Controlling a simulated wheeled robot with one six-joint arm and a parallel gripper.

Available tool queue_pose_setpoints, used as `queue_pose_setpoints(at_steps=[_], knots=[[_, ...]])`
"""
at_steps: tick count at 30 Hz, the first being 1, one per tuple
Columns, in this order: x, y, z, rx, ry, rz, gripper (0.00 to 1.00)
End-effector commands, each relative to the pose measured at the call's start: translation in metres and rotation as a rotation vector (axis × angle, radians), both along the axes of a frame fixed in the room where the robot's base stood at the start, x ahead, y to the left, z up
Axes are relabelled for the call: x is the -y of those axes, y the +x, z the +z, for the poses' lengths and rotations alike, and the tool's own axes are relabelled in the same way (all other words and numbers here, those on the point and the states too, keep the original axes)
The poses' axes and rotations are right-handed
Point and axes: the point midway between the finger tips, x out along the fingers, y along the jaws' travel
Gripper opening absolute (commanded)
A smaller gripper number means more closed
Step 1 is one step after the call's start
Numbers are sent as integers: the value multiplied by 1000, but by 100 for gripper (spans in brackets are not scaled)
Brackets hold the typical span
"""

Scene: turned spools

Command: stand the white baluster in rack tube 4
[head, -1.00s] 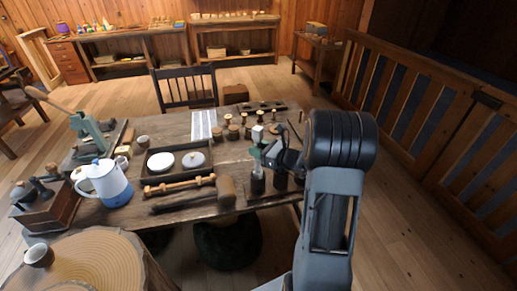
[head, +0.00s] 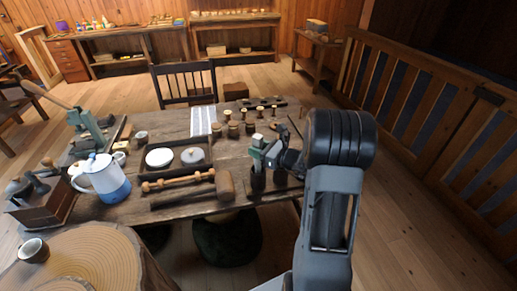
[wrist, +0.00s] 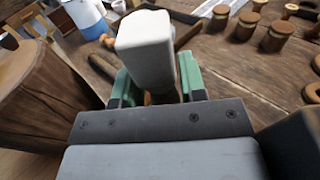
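The white baluster (wrist: 150,45) stands up between the green fingers of my gripper (wrist: 158,88) in the wrist view, its square block end towards the camera. The fingers press on both its sides. In the head view its pale top (head: 257,140) shows just above the green fingers of my gripper (head: 261,153). Dark rack tubes (head: 257,181) stand right below the gripper at the table's front right. My gripper and arm hide part of the rack. I cannot read any tube numbers. The baluster's lower end is hidden, so I cannot tell whether it is inside a tube.
A wooden mallet (head: 225,185) lies just left of the tubes. A turned wooden spindle (head: 178,182) lies behind its handle. Several wooden spools (head: 233,130) stand behind the gripper. A blue and white pot (head: 104,180) stands at left.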

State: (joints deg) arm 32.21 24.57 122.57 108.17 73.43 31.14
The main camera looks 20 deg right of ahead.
Motion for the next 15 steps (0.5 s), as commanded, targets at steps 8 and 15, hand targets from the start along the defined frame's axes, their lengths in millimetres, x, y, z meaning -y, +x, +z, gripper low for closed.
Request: queue_pose_setpoints(at_steps=[8,15], knots=[[0,0,0,0,0,0,60],[2,-2,0,-1,-1,-1,60]])
